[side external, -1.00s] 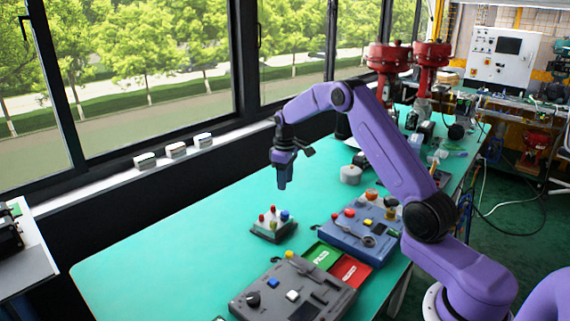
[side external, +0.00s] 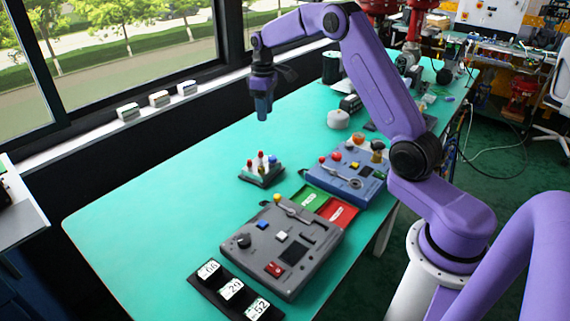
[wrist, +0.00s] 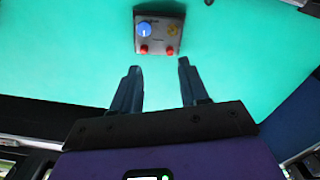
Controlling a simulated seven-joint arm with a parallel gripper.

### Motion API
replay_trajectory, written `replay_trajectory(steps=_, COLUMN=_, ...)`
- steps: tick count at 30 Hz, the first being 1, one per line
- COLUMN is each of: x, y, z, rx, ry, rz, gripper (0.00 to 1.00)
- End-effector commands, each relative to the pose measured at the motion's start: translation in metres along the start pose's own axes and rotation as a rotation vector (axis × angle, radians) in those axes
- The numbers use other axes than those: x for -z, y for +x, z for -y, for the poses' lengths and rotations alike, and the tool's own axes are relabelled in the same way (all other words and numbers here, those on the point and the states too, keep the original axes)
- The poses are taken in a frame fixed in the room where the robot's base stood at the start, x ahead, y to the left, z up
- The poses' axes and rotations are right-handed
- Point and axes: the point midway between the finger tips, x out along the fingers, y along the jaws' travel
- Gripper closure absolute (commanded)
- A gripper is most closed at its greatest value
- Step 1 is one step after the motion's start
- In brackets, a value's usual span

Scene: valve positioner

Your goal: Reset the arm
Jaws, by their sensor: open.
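My purple arm reaches over the green table (side external: 140,205). My gripper (side external: 262,114) hangs pointing down above the table, behind the small button box (side external: 262,172) in the side view. In the wrist view my gripper (wrist: 158,68) has its two dark fingers apart with only green table between them. The button box (wrist: 160,35), with a blue knob and red buttons, lies beyond the fingertips and apart from them. Nothing is held.
A grey control panel (side external: 270,262), a blue control panel (side external: 345,180), and green and red trays (side external: 308,197) stand toward the front. A black strip with number tags (side external: 232,290) lies at the near edge. A grey cylinder (side external: 338,120) stands to the right. The table's left part is clear.

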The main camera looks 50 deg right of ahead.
Motion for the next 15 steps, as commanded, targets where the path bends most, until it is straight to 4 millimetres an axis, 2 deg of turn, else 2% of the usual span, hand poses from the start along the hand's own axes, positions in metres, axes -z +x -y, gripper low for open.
replay_trajectory(steps=3, x=0.002, y=-0.014, z=0.047, rx=-0.001, ry=-0.064, rz=-0.004, gripper=0.56)
replay_trajectory(steps=8, x=-0.009, y=-0.028, z=0.109, rx=-0.002, ry=-0.147, rz=-0.007, gripper=0.56)
replay_trajectory(steps=15, x=-0.05, y=-0.043, z=0.193, rx=-0.001, ry=-0.273, rz=-0.013, gripper=0.56)
